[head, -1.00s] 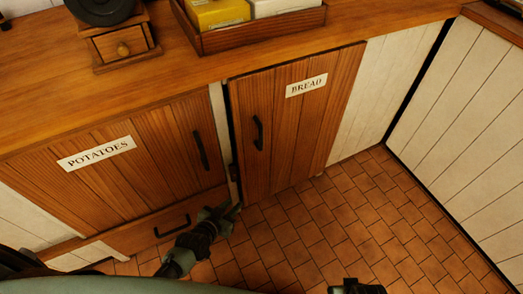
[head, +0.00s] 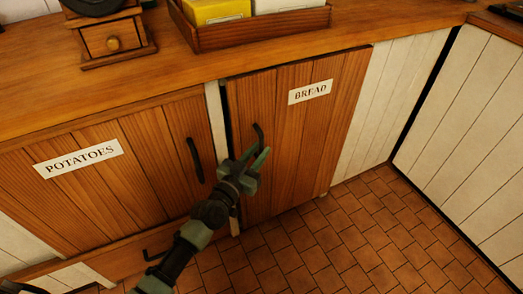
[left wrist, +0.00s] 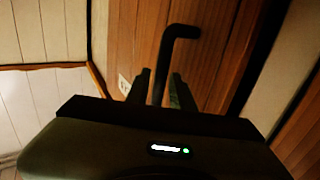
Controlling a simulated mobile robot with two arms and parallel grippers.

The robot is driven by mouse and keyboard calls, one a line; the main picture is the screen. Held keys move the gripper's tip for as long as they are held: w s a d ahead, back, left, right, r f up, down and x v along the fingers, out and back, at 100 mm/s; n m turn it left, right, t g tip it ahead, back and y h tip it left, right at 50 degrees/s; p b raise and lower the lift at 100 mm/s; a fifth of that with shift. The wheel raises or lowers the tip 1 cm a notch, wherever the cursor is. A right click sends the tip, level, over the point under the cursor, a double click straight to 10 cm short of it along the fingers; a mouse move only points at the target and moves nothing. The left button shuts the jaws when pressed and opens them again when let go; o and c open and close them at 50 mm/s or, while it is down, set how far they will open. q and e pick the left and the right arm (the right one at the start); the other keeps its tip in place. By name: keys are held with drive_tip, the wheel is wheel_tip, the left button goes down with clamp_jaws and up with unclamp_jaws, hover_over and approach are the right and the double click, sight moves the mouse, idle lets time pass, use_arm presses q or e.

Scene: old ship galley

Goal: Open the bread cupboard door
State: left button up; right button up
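The bread cupboard door (head: 290,140) is brown planked wood with a "BREAD" label (head: 310,92). It looks shut or almost shut, with a dark line along its left and top edges. Its black bar handle (head: 258,131) is near the left edge; the lower part is hidden by my left gripper (head: 259,155). My left gripper is open at the handle. In the left wrist view the handle (left wrist: 168,48) runs down between the two spread fingers (left wrist: 160,88), and I see no clear contact. My right gripper is not in view.
The potatoes cupboard (head: 130,160) with its own black handle (head: 195,160) is to the left. A wooden counter (head: 120,75) runs above, with a tray (head: 260,30) and a small drawer box (head: 110,42). The tiled floor (head: 350,240) before the bread door is clear.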

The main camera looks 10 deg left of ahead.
use_arm(q)
drive_tip(key=shift+x, duration=0.85)
clamp_jaws()
idle(0.8)
